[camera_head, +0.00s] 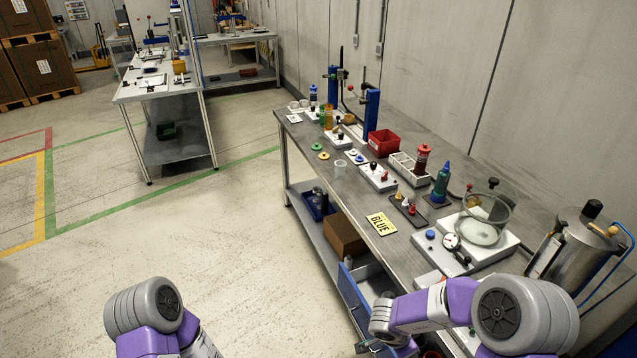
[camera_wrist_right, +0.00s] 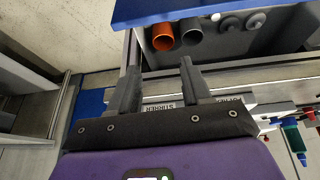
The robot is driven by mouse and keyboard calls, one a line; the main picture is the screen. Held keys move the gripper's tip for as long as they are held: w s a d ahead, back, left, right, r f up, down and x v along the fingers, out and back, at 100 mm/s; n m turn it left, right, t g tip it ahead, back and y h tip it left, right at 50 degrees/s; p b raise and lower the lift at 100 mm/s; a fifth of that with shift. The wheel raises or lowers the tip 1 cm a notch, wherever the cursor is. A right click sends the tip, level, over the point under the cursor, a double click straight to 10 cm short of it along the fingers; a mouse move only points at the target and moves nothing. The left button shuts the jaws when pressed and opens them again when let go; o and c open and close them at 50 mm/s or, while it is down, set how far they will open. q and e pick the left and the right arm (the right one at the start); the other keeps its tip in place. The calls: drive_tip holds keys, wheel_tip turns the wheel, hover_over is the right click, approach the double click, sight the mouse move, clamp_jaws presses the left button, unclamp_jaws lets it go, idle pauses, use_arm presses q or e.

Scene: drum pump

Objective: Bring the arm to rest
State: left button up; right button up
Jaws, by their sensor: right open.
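My right arm (camera_head: 440,306) reaches in from the lower right of the head view, bent in front of the workbench beside the open blue drawer. Its gripper does not show clearly there. In the right wrist view my right gripper (camera_wrist_right: 160,68) has its two dark fingers apart with nothing between them. Past the fingers are a drawer edge and labels, one reading "STIRRER". My left arm (camera_head: 150,312) shows only as a purple and grey link at the bottom left; its gripper is out of view.
The workbench (camera_head: 300,130) holds a silver drum (camera_head: 580,250), a glass dish (camera_head: 483,228), a red bin (camera_head: 383,143) and a yellow "BLUE" card (camera_head: 381,224). The blue drawer (camera_head: 355,300) stands open close to my right arm. The floor left of the bench is clear.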

wheel_tip(320, 180, down, 8)
drive_tip(key=w+a+n+t+y, duration=0.1)
drive_tip(key=a+n+t+y, duration=0.1)
drive_tip(key=n, duration=0.3)
drive_tip(key=s+a+f+n+g+y, duration=0.3)
drive_tip(key=s+a+f+n+y, duration=0.3)
drive_tip(key=s+a, duration=0.5)
use_arm(q)
wheel_tip(320, 180, down, 10)
drive_tip(key=w+b, duration=0.1)
drive_tip(key=b, duration=0.9)
drive_tip(key=shift+w, duration=0.3)
use_arm(e)
wheel_tip(320, 180, down, 11)
drive_tip(key=s, duration=0.2)
drive_tip(key=shift+d+r+y, duration=0.2)
drive_tip(key=shift+d+y, duration=0.2)
use_arm(q)
drive_tip(key=shift+f, duration=0.1)
drive_tip(key=shift+c, duration=0.3)
use_arm(e)
drive_tip(key=shift+c, duration=0.3)
